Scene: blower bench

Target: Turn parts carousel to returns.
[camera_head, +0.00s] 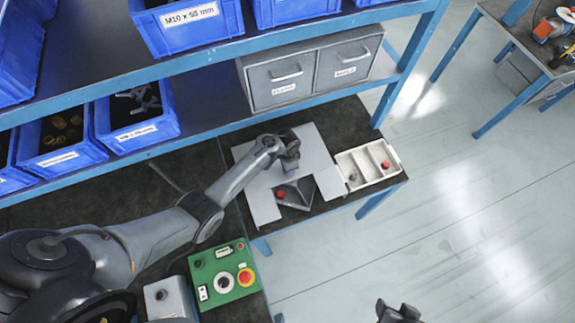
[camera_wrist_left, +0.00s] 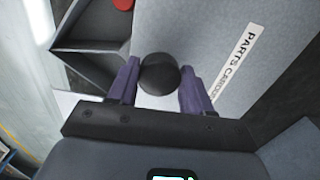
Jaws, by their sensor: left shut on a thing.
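The parts carousel (camera_head: 266,203) is a light grey covered unit on the dark bench, with an open dark compartment (camera_head: 296,196) at its front holding a red-topped part (camera_head: 281,194). In the left wrist view, its grey cover (camera_wrist_left: 205,35) bears a "PARTS CAROUSEL" label and a round black knob (camera_wrist_left: 158,74). My left gripper (camera_head: 290,160) reaches over the carousel; in the wrist view its purple fingers stand either side of the knob, shut on it. My right gripper (camera_head: 398,313) shows only partly at the bottom edge; its jaw state is unclear.
Grey drawers (camera_head: 310,72) stand behind. Blue bins (camera_head: 137,115) line the shelves at left. A green control panel (camera_head: 224,275) with a red button is at the front. Open floor lies right.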

